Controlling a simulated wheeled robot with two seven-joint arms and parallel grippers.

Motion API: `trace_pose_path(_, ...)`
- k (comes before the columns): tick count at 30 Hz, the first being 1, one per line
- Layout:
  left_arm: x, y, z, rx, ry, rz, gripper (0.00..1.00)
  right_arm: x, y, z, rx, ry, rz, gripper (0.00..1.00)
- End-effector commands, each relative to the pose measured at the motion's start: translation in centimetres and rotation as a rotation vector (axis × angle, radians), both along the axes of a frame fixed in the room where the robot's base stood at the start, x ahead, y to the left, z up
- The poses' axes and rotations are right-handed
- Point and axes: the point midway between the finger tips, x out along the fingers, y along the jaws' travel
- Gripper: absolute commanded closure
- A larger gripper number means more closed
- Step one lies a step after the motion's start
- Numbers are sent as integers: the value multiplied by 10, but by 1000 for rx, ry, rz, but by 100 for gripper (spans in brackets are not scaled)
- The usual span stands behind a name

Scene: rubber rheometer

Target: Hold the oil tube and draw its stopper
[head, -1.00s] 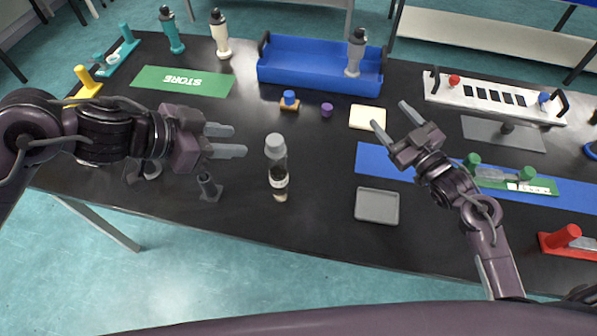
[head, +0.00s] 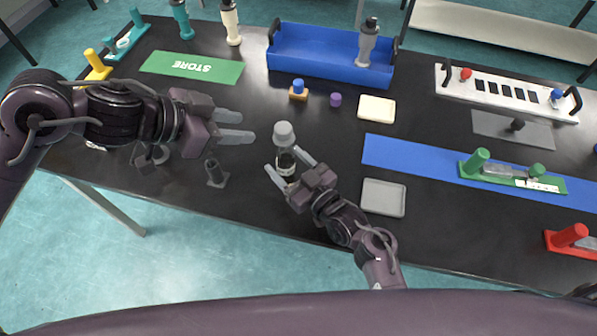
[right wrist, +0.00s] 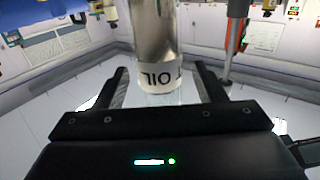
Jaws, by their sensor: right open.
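The oil tube (head: 286,160) stands upright on the black table in the head view, with a grey-white stopper (head: 284,132) on its top. In the right wrist view the tube (right wrist: 155,35) shows its label with the letters OIL, between my fingers. My right gripper (head: 290,157) is open, its fingers on either side of the tube without visibly closing on it. My left gripper (head: 252,126) is open and empty, to the left of the stopper with its fingers pointing right. The tube's lower part is partly hidden by my right gripper in the head view.
A small dark stand (head: 215,173) is left of the tube. A grey tray (head: 384,197) lies to the right, near the blue strip (head: 410,157). A blue bin (head: 300,62), a green STORE mat (head: 165,68) and a purple cap (head: 336,100) lie behind.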

Motion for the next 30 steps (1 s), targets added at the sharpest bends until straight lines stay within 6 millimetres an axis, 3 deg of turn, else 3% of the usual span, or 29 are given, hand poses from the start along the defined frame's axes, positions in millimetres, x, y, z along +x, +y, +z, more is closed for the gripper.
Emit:
trace_pose_path(6, 0, 0, 0, 0, 0, 0, 64, 22, 15, 1, 1, 0, 0, 37)
trace_pose_path(18, 0, 0, 0, 0, 0, 0, 64, 27, 19, 0, 0, 0, 0, 38)
trace_pose_path(30, 0, 0, 0, 0, 0, 0, 61, 27, 19, 0, -1, 1, 0, 87)
